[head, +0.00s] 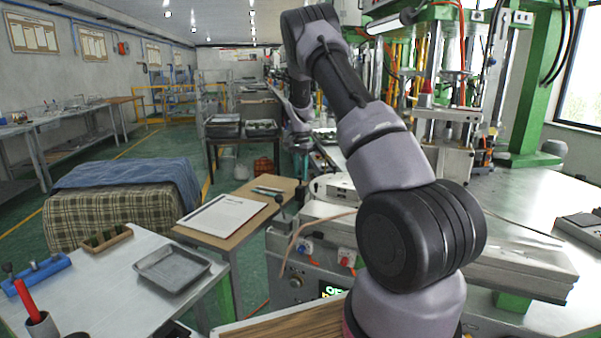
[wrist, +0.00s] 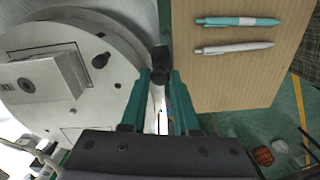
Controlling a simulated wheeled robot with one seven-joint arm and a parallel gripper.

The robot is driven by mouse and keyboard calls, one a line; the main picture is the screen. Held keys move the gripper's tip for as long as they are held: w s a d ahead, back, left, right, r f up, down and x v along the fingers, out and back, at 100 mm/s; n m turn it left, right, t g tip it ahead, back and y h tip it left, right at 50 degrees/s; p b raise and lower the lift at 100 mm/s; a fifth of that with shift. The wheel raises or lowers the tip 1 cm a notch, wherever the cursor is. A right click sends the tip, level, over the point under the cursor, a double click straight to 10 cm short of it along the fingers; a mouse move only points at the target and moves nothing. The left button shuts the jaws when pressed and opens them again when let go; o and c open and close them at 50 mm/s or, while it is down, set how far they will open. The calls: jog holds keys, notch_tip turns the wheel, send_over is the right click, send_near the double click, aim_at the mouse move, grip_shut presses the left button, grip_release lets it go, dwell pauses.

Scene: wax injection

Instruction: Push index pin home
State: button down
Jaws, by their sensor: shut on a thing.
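In the wrist view, my gripper (wrist: 160,76) has its two teal fingers closed around a small black knob (wrist: 160,54), which I take to be the index pin's. It is at the rim of a round pale plate (wrist: 125,35). The pin's shaft and how deep it sits cannot be told.
A block (wrist: 45,82) and a second black knob (wrist: 100,61) are on the plate. A brown board with a teal pen (wrist: 238,22) and a white pen (wrist: 235,47) lies to the right. In the head view, a clipboard (head: 222,215) and grey tray (head: 172,267) lie at left.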

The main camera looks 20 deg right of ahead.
jog(key=c, duration=0.7)
grip_release()
jog(key=shift+f, duration=0.2)
jog(key=shift+o, duration=0.2)
notch_tip(320, 180, up, 11)
jog(key=s+a+r+n+t+y, duration=0.1)
jog(key=s+a+r+n+t, duration=0.15)
jog(key=s+r, duration=0.65)
jog(key=s+a+r+n+t+y, duration=0.1)
jog(key=s+a+r, duration=0.2)
jog(key=s+r, duration=0.65)
jog(key=s+a+n+t, duration=0.1)
jog(key=s+a+t, duration=0.1)
jog(key=s, duration=0.9)
jog(key=s+a+n+t, duration=0.1)
jog(key=s+a+n, duration=0.1)
jog(key=s, duration=0.9)
jog(key=shift+a+r+t, duration=0.35)
jog(key=shift+a, duration=0.55)
